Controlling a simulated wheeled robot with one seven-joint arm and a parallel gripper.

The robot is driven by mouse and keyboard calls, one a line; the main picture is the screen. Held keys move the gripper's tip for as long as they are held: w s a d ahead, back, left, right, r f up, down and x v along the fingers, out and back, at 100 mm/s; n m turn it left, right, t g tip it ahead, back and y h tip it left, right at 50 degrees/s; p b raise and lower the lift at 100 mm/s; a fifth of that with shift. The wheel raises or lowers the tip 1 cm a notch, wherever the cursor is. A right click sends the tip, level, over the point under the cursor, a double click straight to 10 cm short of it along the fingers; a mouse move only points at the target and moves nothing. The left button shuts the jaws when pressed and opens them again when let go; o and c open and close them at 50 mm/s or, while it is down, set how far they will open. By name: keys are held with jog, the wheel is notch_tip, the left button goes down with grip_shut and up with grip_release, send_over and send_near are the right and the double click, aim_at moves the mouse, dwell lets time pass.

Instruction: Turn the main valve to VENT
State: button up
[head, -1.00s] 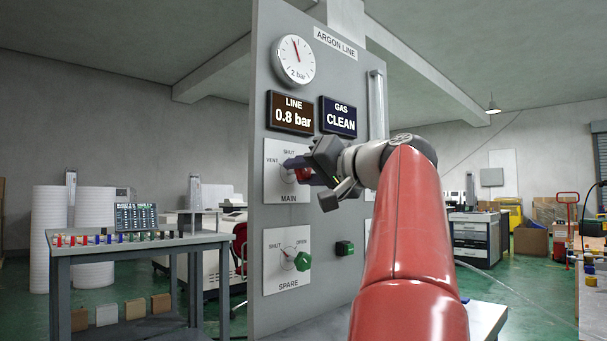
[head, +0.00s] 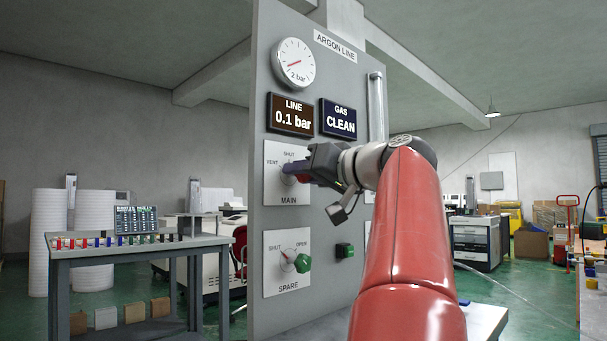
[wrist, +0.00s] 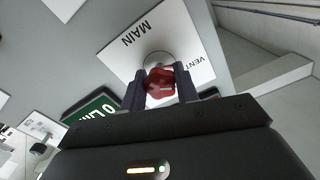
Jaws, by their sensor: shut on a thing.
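The grey argon line panel (head: 265,130) stands ahead. Its main valve has a white plate (head: 275,190) marked VENT, SHUT and MAIN. The red main valve knob (wrist: 160,83) sits between my fingers in the wrist view, with the VENT label near it at the right; in the head view my gripper mostly hides it. My gripper (head: 298,172) is shut on the knob; it also shows in the wrist view (wrist: 161,88). The pointer's exact direction is hard to tell. The LINE display (head: 290,115) reads 0.1 bar, and the gauge (head: 294,63) needle points low left.
The GAS display (head: 339,118) reads CLEAN. A table (head: 140,248) with small coloured items stands to the left.

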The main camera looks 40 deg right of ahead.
jog(key=o, duration=1)
jog(key=shift+c, duration=0.2)
jog(key=s, duration=0.7)
jog(key=shift+s+d, duration=0.3)
jog(key=shift+s, duration=0.1)
